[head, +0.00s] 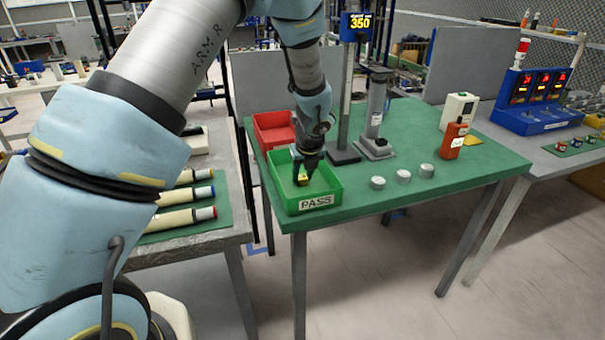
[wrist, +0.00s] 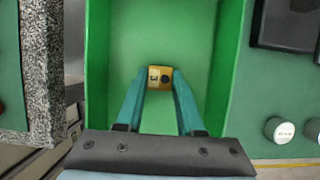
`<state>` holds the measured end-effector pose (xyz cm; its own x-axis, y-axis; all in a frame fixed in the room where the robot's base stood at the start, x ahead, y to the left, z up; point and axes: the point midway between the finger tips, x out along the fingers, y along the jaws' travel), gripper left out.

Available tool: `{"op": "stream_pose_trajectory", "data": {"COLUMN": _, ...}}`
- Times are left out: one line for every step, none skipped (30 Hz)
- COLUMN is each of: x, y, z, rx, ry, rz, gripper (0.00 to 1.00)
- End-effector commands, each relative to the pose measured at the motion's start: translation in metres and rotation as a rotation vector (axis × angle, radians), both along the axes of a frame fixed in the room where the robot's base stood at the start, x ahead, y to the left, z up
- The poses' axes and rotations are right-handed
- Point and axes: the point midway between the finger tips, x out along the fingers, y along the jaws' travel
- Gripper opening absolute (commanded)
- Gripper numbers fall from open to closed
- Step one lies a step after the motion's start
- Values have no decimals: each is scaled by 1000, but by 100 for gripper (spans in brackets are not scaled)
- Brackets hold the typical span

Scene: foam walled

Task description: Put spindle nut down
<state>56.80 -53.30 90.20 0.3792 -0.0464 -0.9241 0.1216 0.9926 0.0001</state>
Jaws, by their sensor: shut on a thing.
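The spindle nut (wrist: 160,77) is a small yellow block with dark spots on its face. My gripper (wrist: 160,84) is shut on it, with a teal finger on each side. In the head view my gripper (head: 302,172) reaches down into the green PASS tray (head: 318,202), and a bit of the yellow nut (head: 303,180) shows between the fingers. In the wrist view the green tray (wrist: 228,60) surrounds the nut, with bare floor beyond it. I cannot tell whether the nut touches the tray floor.
A red tray (head: 272,128) stands just behind the green one. Several grey-white round pieces (head: 403,175) stand to the right on the green table (head: 460,165). A grey stand (head: 375,120) and a post with a 350 display (head: 357,24) rise behind. The table's front right is clear.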

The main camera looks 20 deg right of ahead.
Motion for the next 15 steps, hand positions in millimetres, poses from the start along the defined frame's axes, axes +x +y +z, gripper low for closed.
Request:
{"op": "stream_pose_trajectory", "data": {"x": 0, "y": 0, "z": 1, "rx": -1, "ry": -1, "rz": 1, "gripper": 0}}
{"op": "stream_pose_trajectory", "data": {"x": 0, "y": 0, "z": 1, "rx": -1, "ry": -1, "rz": 1, "gripper": 0}}
{"op": "stream_pose_trajectory", "data": {"x": 0, "y": 0, "z": 1, "rx": -1, "ry": -1, "rz": 0, "gripper": 0}}
{"op": "stream_pose_trajectory", "data": {"x": 0, "y": 0, "z": 0, "rx": -1, "ry": -1, "rz": 0, "gripper": 0}}
{"op": "stream_pose_trajectory", "data": {"x": 0, "y": 0, "z": 0, "rx": 0, "ry": -1, "rz": 0, "gripper": 0}}
{"op": "stream_pose_trajectory", "data": {"x": 0, "y": 0, "z": -2, "rx": 0, "ry": 0, "rz": 0, "gripper": 0}}
{"op": "stream_pose_trajectory", "data": {"x": 0, "y": 0, "z": -3, "rx": 0, "ry": -1, "rz": 0, "gripper": 0}}
{"op": "stream_pose_trajectory", "data": {"x": 0, "y": 0, "z": -2, "rx": -1, "ry": 0, "rz": 0, "gripper": 39}}
{"op": "stream_pose_trajectory", "data": {"x": 0, "y": 0, "z": -2, "rx": -1, "ry": -1, "rz": 0, "gripper": 43}}
{"op": "stream_pose_trajectory", "data": {"x": 0, "y": 0, "z": -2, "rx": 0, "ry": 0, "rz": 0, "gripper": 47}}
{"op": "stream_pose_trajectory", "data": {"x": 0, "y": 0, "z": -2, "rx": 0, "ry": 0, "rz": 0, "gripper": 50}}
{"op": "stream_pose_trajectory", "data": {"x": 0, "y": 0, "z": -2, "rx": 0, "ry": 0, "rz": 0, "gripper": 55}}
{"op": "stream_pose_trajectory", "data": {"x": 0, "y": 0, "z": -2, "rx": 0, "ry": 0, "rz": 0, "gripper": 58}}
{"op": "stream_pose_trajectory", "data": {"x": 0, "y": 0, "z": -2, "rx": 0, "ry": 0, "rz": 0, "gripper": 61}}
{"op": "stream_pose_trajectory", "data": {"x": 0, "y": 0, "z": -2, "rx": 0, "ry": 0, "rz": 0, "gripper": 66}}
